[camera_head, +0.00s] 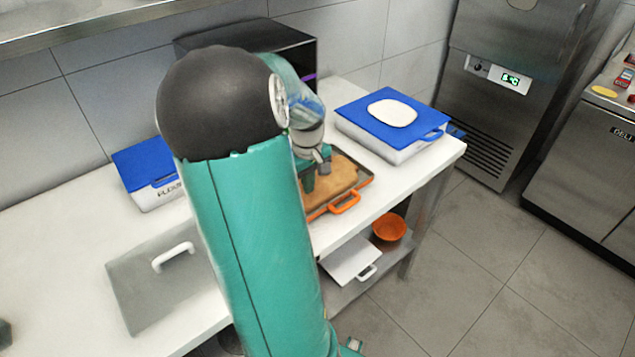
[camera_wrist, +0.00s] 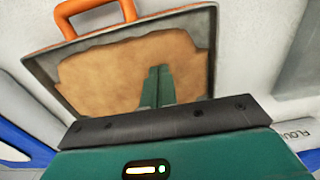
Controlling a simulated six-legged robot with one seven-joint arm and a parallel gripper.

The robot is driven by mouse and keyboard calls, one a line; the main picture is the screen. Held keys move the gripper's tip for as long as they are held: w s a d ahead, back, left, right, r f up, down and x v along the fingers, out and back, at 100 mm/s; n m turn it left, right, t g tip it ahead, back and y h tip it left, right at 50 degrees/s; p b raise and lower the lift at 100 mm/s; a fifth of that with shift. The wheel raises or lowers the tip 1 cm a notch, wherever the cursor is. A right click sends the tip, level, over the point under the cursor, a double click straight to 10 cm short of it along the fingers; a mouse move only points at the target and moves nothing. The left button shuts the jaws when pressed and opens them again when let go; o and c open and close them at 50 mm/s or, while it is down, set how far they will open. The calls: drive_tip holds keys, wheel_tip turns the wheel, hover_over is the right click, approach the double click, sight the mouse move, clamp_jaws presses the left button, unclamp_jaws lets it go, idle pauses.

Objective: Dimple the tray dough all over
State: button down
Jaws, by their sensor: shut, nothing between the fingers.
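A dark tray (camera_head: 364,185) with orange handles sits on the white counter in the head view, and it fills the middle of the wrist view (camera_wrist: 212,50). A flat tan dough (camera_head: 341,176) covers most of its floor and also shows in the wrist view (camera_wrist: 105,75), with an uneven edge. No clear dimples can be made out. My gripper (camera_head: 309,184) is over the dough's left part in the head view. In the wrist view its green fingers (camera_wrist: 157,72) are together and empty, pointing at the dough. I cannot tell whether the tips touch it.
A blue-lidded box (camera_head: 392,148) with a white round piece on top (camera_head: 391,113) stands right of the tray. Another blue-lidded box (camera_head: 148,170) stands at the left. A grey lid with a white handle (camera_head: 140,290) lies on the front counter. An orange bowl (camera_head: 389,228) is on the lower shelf.

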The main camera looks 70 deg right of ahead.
drive_tip(key=shift+f, duration=0.7)
drive_tip(key=shift+f, duration=0.4)
drive_tip(key=shift+r, duration=0.1)
drive_tip(key=shift+r, duration=1.7)
drive_tip(key=shift+w, duration=0.1)
